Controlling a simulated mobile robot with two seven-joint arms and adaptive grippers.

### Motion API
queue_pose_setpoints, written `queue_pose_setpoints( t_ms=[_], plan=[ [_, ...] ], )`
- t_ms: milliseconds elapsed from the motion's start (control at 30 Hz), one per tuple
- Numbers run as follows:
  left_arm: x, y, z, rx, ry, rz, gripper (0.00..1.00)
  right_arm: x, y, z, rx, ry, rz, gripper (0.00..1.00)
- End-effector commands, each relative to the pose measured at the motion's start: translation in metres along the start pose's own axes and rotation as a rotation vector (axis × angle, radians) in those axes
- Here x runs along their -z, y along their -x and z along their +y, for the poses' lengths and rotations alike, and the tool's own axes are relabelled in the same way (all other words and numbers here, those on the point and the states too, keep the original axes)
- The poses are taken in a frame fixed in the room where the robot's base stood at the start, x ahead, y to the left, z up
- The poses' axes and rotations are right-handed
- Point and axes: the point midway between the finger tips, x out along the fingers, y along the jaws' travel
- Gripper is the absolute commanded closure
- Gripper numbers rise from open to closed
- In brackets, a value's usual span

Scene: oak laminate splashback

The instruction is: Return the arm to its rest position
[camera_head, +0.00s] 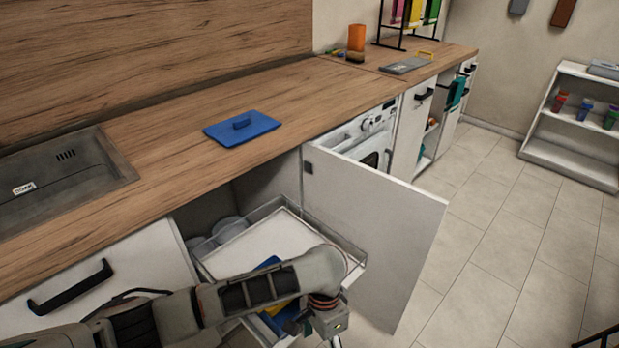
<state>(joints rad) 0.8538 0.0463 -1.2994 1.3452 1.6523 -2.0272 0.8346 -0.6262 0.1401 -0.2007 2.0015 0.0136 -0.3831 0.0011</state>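My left arm comes in from the lower left and lies across the front of a pulled-out drawer (345,255) in the open cabinet. My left gripper (333,338) points down at the bottom edge of the picture, at the drawer's front right corner. Its fingertips are cut off, so I cannot see whether it is open or holds anything. My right gripper is not in view. Blue and yellow items (283,312) show in the drawer, partly hidden by my arm.
An open cabinet door (380,225) stands out to the right of the drawer, close to my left wrist. A blue lid-like board (241,129) lies on the wooden counter (180,150), right of the sink (60,180).

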Motion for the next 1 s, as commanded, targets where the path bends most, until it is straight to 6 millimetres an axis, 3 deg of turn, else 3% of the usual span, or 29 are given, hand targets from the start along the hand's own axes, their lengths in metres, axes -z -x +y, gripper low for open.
queue_pose_setpoints(
  t_ms=[33, 100, 200, 333, 467, 567, 667, 800, 1000],
  plan=[
    [0.004, -0.007, 0.018, -0.025, -0.025, 0.05, 0.18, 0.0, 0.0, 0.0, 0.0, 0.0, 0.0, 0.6],
    [0.011, -0.01, 0.035, -0.041, -0.052, 0.134, 0.18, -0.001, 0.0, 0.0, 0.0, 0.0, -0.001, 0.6],
    [0.019, -0.008, 0.049, -0.044, -0.066, 0.257, 0.18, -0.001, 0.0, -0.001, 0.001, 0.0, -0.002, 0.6],
    [0.018, -0.002, 0.049, -0.014, -0.04, 0.402, 0.18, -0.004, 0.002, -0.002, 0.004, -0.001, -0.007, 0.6],
    [0.001, 0.005, 0.029, 0.058, 0.027, 0.517, 0.18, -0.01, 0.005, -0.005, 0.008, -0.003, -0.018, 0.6],
    [-0.027, 0.009, 0.005, 0.141, 0.097, 0.572, 0.18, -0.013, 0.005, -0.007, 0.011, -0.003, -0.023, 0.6],
    [-0.07, 0.01, -0.025, 0.248, 0.176, 0.591, 0.18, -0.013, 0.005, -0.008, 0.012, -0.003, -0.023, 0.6],
    [-0.152, 0.012, -0.066, 0.426, 0.284, 0.555, 0.18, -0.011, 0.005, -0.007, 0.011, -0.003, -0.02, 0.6],
    [-0.262, 0.022, -0.098, 0.638, 0.372, 0.436, 0.18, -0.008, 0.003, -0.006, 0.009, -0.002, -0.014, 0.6]
  ],
)
